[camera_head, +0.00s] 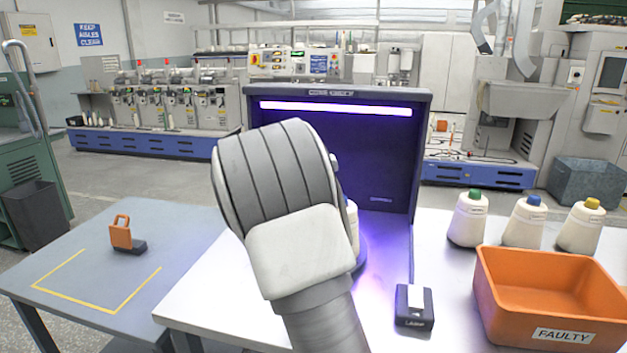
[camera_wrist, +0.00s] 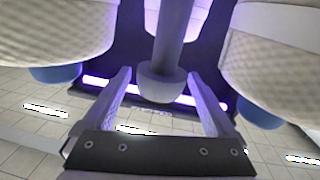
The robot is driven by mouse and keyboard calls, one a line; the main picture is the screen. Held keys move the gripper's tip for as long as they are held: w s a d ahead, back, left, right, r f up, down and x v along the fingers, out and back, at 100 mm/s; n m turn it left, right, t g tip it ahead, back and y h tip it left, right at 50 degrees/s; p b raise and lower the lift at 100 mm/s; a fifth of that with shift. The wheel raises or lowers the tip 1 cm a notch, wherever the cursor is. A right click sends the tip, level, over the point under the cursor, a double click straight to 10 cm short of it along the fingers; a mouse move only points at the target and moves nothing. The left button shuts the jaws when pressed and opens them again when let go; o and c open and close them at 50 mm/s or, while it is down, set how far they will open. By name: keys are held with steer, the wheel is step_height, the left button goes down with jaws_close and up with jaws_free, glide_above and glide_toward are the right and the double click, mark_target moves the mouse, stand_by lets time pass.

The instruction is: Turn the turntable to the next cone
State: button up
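The turntable (camera_head: 363,253) stands in the dark inspection booth, mostly hidden behind my arm in the head view. A white cone (camera_head: 353,228) on it shows only as a sliver at the arm's right edge. The wrist view is upside down: pale cones with blue tips stand to the left (camera_wrist: 55,30) and right (camera_wrist: 275,50), with part of another behind. A grey round-ended post (camera_wrist: 172,40) stands between them. My gripper (camera_wrist: 160,76) is open, its fingers apart on either side of the post. Whether they touch it I cannot tell. The head view hides my gripper.
The booth (camera_head: 425,130) has a lit bar across its top. To the right, an orange FAULTY bin (camera_head: 500,300), several cones with coloured tips (camera_head: 470,220) and a small black labeller (camera_head: 414,305) stand on the white table. A blue-grey side table (camera_head: 80,260) holds an orange padlock-shaped item (camera_head: 121,234).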

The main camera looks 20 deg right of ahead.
steer(key=p+v, duration=0.1)
steer(key=v, duration=1.6)
steer(key=shift+s+p, duration=0.25)
steer(key=shift+p, duration=0.15)
steer(key=shift+a, duration=0.15)
steer(key=s+a+r+n+y+p, duration=0.55)
steer(key=a+r+y, duration=0.4)
steer(key=y, duration=0.35)
steer(key=s+d+n+g+p, duration=0.2)
steer(key=s+g+p, duration=0.2)
steer(key=s, duration=1.8)
steer(key=g, duration=0.3)
steer(key=shift+s+d, duration=0.2)
steer(key=shift+d, duration=0.15)
